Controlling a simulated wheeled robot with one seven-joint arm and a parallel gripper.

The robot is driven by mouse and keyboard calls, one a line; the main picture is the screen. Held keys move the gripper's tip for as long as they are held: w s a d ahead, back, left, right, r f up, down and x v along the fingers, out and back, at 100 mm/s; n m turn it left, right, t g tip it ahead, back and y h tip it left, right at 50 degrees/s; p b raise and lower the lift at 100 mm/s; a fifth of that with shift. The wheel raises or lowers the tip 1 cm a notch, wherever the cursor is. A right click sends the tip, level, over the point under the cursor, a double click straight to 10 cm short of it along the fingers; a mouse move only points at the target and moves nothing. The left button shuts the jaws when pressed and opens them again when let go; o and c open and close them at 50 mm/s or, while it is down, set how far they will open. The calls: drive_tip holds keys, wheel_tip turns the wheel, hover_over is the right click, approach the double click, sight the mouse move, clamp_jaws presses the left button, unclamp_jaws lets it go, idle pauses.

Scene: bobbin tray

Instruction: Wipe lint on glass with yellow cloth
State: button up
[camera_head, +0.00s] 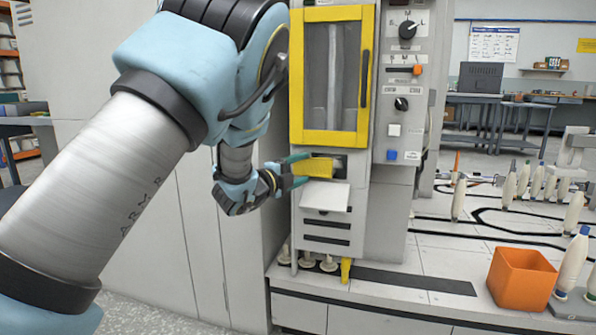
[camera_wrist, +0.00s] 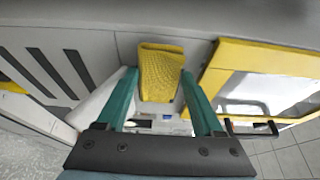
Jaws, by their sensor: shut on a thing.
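The yellow cloth (camera_head: 319,167) is held between the teal fingertips of my gripper (camera_head: 295,171), in front of the dark opening below the machine's door. In the wrist view the textured yellow cloth (camera_wrist: 160,75) sits between the two fingertips (camera_wrist: 159,78). The glass (camera_head: 316,75) is a tall pane in a yellow door frame (camera_head: 348,12), above and a little right of my gripper. The cloth is apart from the glass. The glass also shows at the right of the wrist view (camera_wrist: 275,94). I cannot make out lint on it.
The door's dark handle (camera_head: 365,78) runs along its right side. A control panel (camera_head: 405,120) with knobs and buttons stands right of the door. A pale flap (camera_head: 325,196) juts out below the opening. An orange bin (camera_head: 521,278) and several bobbins stand on the bench at right.

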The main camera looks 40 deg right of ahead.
sight(325, 168)
drive_tip(key=shift+s+d+f+b, duration=0.1)
drive_tip(key=shift+s+d+b, duration=0.15)
drive_tip(key=shift+s+d, duration=0.8)
drive_tip(key=shift+s+d+r+b, duration=0.1)
drive_tip(key=shift+s+d+b, duration=0.25)
drive_tip(key=shift+s, duration=1.3)
drive_tip(key=shift+s+d+f+b, duration=0.15)
drive_tip(key=shift+s+d, duration=0.7)
drive_tip(key=shift+s, duration=0.5)
drive_tip(key=shift+w+d, duration=0.1)
